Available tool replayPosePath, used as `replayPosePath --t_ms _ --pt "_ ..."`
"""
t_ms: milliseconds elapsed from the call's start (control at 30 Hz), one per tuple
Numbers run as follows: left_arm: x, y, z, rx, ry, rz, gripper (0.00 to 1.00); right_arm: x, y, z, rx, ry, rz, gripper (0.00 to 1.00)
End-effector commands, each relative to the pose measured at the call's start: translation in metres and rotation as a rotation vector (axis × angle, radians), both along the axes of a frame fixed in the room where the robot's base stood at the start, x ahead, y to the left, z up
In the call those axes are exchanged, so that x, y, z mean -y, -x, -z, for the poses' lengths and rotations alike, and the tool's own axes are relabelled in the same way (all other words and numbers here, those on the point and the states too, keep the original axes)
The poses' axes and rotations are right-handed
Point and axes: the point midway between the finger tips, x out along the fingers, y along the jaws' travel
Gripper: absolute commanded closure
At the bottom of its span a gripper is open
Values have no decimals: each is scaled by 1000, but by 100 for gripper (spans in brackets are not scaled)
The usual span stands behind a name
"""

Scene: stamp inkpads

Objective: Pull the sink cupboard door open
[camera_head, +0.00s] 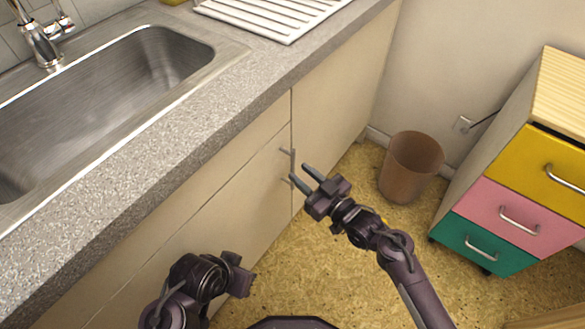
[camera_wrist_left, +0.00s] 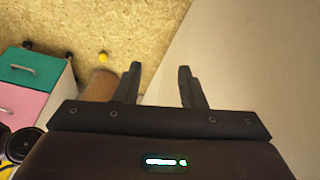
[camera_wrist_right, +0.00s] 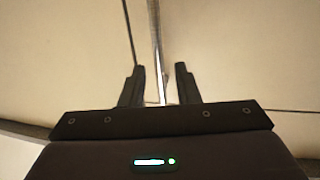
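The sink cupboard door (camera_head: 235,200) is pale beige, below the sink, and looks flush with the front. Its slim metal handle (camera_head: 290,160) stands by the vertical seam at the door's edge. My right gripper (camera_head: 300,173) is open, its fingertips pointing at the handle. In the right wrist view the handle (camera_wrist_right: 157,45) runs upright between the two open fingers (camera_wrist_right: 160,75), with a gap on each side. My left gripper (camera_head: 240,275) is low in front of the cupboard; its fingers (camera_wrist_left: 160,75) are open and empty in the left wrist view.
The steel sink (camera_head: 130,85) is set in the speckled worktop (camera_head: 200,125). A brown bin (camera_head: 410,165) stands on the floor by the wall. A coloured drawer unit (camera_head: 510,210) is at the right.

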Motion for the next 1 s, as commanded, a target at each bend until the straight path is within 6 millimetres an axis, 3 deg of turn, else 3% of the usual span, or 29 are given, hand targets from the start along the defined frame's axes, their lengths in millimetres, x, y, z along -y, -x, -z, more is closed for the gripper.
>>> replayPosePath --t_ms 300,600,833,1000 --pt "10 -3 3 48 30 16 64 -27 -30 1 -1 -1 1 71" --pt "11 -4 2 56 33 17 64 -29 -32 1 -3 1 1 71" --pt "11 -4 2 56 33 16 64 -29 -32 1 -3 1 1 99" --pt "11 -4 2 56 33 16 64 -29 -32 1 -3 1 1 100"
